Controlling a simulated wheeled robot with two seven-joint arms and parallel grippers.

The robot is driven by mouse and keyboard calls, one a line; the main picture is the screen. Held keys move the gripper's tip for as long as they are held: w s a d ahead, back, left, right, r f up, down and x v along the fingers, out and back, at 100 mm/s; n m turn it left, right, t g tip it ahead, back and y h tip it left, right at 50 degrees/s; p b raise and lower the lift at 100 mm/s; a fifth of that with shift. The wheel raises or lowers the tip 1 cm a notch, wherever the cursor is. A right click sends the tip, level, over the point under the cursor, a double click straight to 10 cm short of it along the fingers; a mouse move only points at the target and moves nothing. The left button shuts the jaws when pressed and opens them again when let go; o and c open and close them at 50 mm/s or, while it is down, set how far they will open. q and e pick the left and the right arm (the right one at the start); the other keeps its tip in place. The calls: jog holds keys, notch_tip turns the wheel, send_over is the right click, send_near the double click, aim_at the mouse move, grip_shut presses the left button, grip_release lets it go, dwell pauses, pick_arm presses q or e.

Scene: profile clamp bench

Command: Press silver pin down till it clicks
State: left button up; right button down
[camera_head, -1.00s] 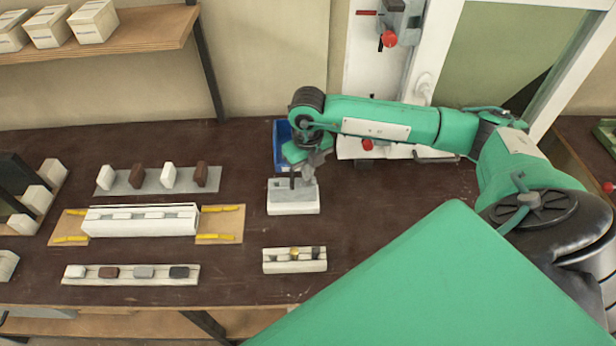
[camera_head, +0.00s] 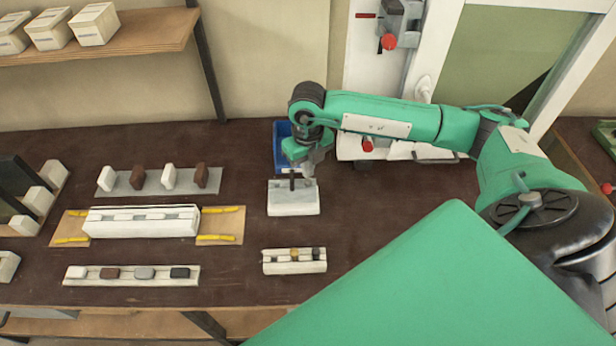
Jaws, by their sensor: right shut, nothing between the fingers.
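My right gripper (camera_head: 293,181) points down, shut and empty, over a white-grey block (camera_head: 293,203) on the dark bench. Its fingertips are at or just above the back part of the block's top; I cannot tell whether they touch. I cannot make out the silver pin for certain; the gripper may hide it. A small white rack (camera_head: 294,267) in front of the block holds a gold-coloured pin (camera_head: 295,253) and a dark one (camera_head: 316,253). My left gripper is not in view.
A blue bin (camera_head: 281,150) stands behind the block. To the left are a long white profile (camera_head: 140,225) on a wooden board, a grey strip (camera_head: 150,187) with upright clamps, and a white strip (camera_head: 130,281) with several caps. Bare bench lies between these and the block.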

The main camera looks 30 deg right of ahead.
notch_tip(320, 180, up, 5)
jog(key=shift+f+p, duration=0.1)
jog(key=shift+p, duration=0.85)
